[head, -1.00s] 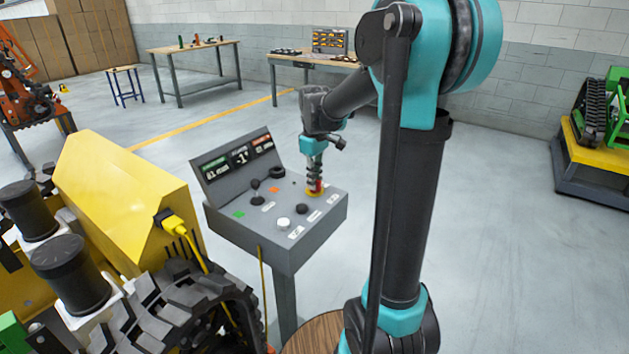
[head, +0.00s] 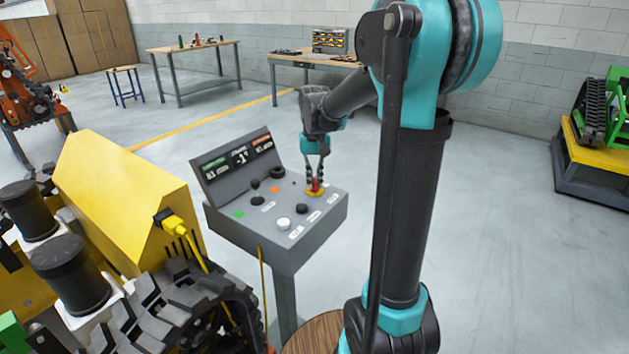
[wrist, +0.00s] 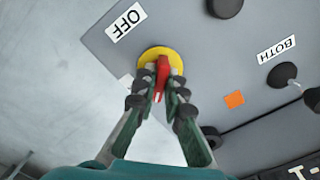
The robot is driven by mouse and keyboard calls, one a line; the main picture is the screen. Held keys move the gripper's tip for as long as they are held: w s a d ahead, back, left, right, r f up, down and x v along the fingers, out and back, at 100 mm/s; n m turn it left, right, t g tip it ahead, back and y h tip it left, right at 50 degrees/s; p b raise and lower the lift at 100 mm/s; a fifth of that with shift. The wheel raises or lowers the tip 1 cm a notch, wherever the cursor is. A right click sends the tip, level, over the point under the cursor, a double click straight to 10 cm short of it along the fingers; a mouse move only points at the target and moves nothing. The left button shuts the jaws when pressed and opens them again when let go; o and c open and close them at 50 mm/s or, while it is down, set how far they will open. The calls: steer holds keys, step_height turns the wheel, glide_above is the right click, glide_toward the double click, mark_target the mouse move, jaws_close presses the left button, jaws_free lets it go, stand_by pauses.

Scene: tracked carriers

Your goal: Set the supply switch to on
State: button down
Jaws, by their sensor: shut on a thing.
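The supply switch is a red handle (wrist: 162,72) on a round yellow plate (wrist: 176,56), at the back right of the grey console's sloped top (head: 325,213). In the head view the red handle (head: 315,184) stands between my fingers. My gripper (head: 315,187) points down over it. In the wrist view my gripper (wrist: 160,95) has one finger on each side of the handle and is shut on it. A white OFF label (wrist: 127,22) lies beside the yellow plate. An ON label cannot be made out; the fingers cover part of the plate.
The console also bears a white knob (head: 284,223), a black knob (head: 302,208), an orange square (head: 274,190) and a BOTH label (wrist: 277,48) by a black lever. A yellow tracked machine (head: 120,200) stands close on the left. Open floor lies to the right.

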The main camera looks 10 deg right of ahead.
mark_target(315, 179)
steer(key=m, duration=0.4)
steer(key=shift+m, duration=2.1)
steer(key=c, duration=1.6)
jaws_free()
step_height(315, 179, up, 12)
steer(key=shift+s, duration=0.1)
